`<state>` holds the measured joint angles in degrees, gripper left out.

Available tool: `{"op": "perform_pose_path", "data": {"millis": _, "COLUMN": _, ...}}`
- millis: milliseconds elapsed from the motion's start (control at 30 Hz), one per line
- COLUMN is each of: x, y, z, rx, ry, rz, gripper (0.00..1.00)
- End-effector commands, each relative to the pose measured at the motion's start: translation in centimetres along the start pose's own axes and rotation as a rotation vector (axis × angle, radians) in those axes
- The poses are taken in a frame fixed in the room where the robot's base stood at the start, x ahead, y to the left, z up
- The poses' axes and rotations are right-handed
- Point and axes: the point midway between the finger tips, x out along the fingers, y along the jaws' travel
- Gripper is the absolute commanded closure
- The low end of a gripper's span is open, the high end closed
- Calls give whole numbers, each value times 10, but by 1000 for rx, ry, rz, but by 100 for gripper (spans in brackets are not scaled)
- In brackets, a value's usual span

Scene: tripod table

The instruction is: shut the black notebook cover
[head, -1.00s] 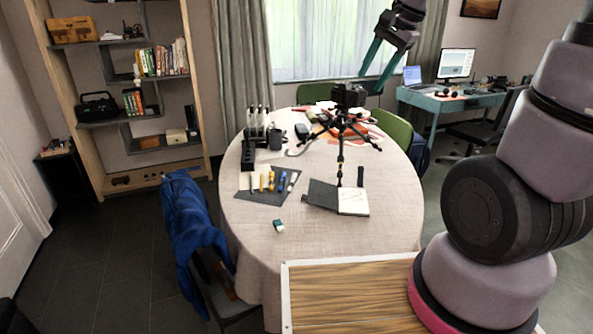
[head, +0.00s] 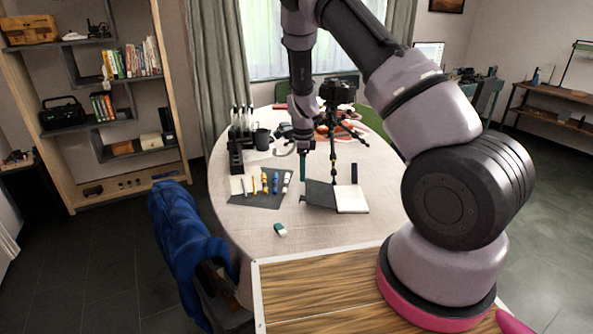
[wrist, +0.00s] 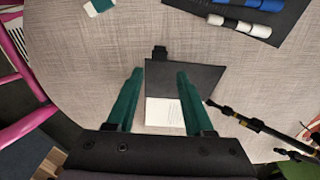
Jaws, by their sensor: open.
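The black notebook lies open on the round table. In the head view its dark cover (head: 319,194) is flat to the left and its white page (head: 352,199) is to the right. In the wrist view the dark cover (wrist: 205,78) and part of the white page (wrist: 162,112) show beyond and between my fingers. My gripper (head: 303,178) is open and empty, pointing down over the table near the far left part of the cover. Its two green fingers (wrist: 158,72) are spread over the notebook in the wrist view; I cannot tell their exact height.
A camera tripod (head: 334,130) stands behind the notebook. A dark mat (head: 262,188) with several markers lies to the left. A green and white eraser (head: 280,229) lies in front. A small dark upright object (head: 354,174) is at the page's far edge.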

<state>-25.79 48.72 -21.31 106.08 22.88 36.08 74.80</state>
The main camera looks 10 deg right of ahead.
Motion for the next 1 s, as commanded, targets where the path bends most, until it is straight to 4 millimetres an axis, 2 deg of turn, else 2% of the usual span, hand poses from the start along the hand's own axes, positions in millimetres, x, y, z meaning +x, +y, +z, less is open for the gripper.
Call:
{"op": "perform_pose_path", "data": {"millis": 267, "x": 18, "y": 0, "z": -1, "rx": 6, "ry": 4, "rz": 4, "gripper": 48}}
{"op": "perform_pose_path", "data": {"millis": 1000, "x": 85, "y": 0, "z": 0, "rx": 4, "ry": 3, "rz": 2, "gripper": 48}}
